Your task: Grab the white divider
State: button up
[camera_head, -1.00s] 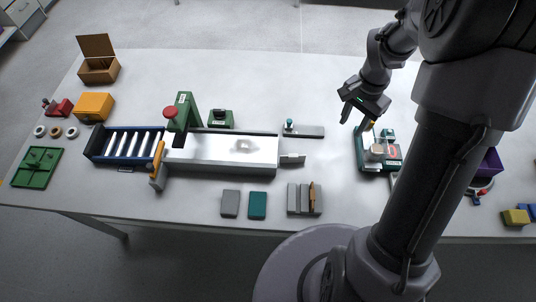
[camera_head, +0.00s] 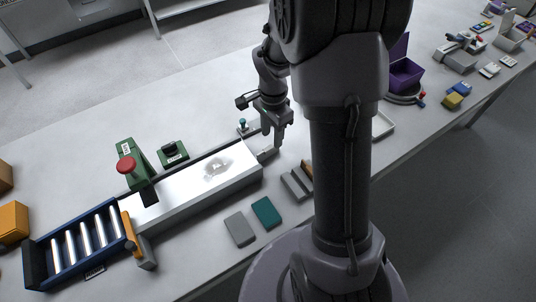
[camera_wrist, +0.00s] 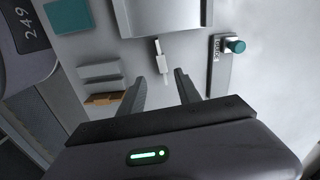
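A small white piece with a narrow tab, which looks like the white divider (camera_head: 267,153), sits at the right end of the tunnel furnace (camera_head: 205,185). In the wrist view the divider (camera_wrist: 161,58) stands out from the end of the furnace (camera_wrist: 165,14), with its tab pointing toward my gripper. My gripper (camera_head: 273,138) is above the table by that end of the furnace. In the wrist view its two fingers (camera_wrist: 158,88) are apart with nothing between them, and the divider is ahead of the gap. I cannot tell the exact height between them.
A grey base with a teal knob (camera_wrist: 234,45) is right of the divider in the wrist view. Grey slotted blocks (camera_head: 297,184), a teal block (camera_head: 266,212) and a grey block (camera_head: 240,229) lie in front of the furnace. A blue roller conveyor (camera_head: 85,240) adjoins its left end.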

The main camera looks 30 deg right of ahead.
aim_at(268, 148)
jog(key=f, duration=0.1)
jog(key=f+b, duration=0.1)
jog(key=f, duration=0.1)
jog(key=a+f+b, duration=0.1)
jog(key=f, duration=0.1)
jog(key=shift+w+f, duration=0.2)
jog(key=shift+w, duration=0.05)
jog(key=shift+r, duration=0.15)
grip_shut()
